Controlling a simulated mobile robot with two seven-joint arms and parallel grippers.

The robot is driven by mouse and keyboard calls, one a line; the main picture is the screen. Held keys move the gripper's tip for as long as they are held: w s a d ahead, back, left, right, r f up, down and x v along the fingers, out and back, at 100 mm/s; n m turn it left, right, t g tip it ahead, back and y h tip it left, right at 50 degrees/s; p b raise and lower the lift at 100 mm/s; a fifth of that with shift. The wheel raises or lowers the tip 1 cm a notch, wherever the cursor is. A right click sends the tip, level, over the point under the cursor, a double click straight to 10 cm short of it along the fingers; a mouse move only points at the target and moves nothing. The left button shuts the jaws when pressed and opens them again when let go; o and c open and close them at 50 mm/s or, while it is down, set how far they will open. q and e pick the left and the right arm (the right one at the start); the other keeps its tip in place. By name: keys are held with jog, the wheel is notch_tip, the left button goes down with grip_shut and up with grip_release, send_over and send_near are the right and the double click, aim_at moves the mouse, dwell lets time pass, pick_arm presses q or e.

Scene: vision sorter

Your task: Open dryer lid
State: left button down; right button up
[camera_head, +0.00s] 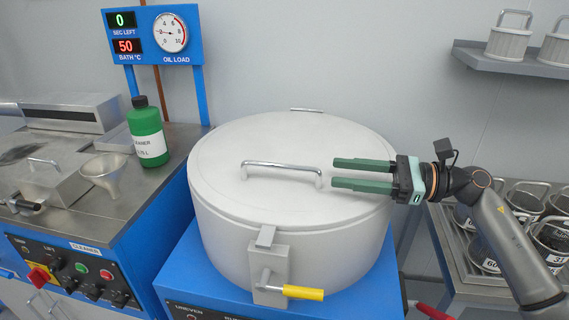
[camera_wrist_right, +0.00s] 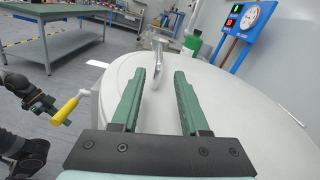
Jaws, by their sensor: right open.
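The dryer (camera_head: 300,245) is a big white drum with its round lid (camera_head: 250,135) down. A silver bar handle (camera_head: 283,167) stands on the lid; it also shows in the right wrist view (camera_wrist_right: 158,58). A latch (camera_head: 267,265) with a yellow grip (camera_head: 303,292) is on the drum's front. My right gripper (camera_head: 334,173) is open and empty over the lid, its fingers pointing left toward the handle's right end; whether they touch it is unclear. My left gripper (camera_wrist_right: 42,106) shows small in the right wrist view, near the yellow grip; its jaws are unclear.
A blue-fronted bench with a green bottle (camera_head: 148,132) and a funnel (camera_head: 103,174) stands left. A gauge panel (camera_head: 152,35) rises behind it. Several baskets (camera_head: 551,237) stand on a rack at right, below a wall shelf (camera_head: 515,62). Space above the lid is clear.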

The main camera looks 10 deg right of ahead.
aim_at(290, 166)
jog(key=p+x, duration=0.2)
jog(key=x, duration=0.8)
jog(key=shift+a, duration=0.25)
grip_shut()
jog(key=shift+r, duration=0.1)
dwell(0.8)
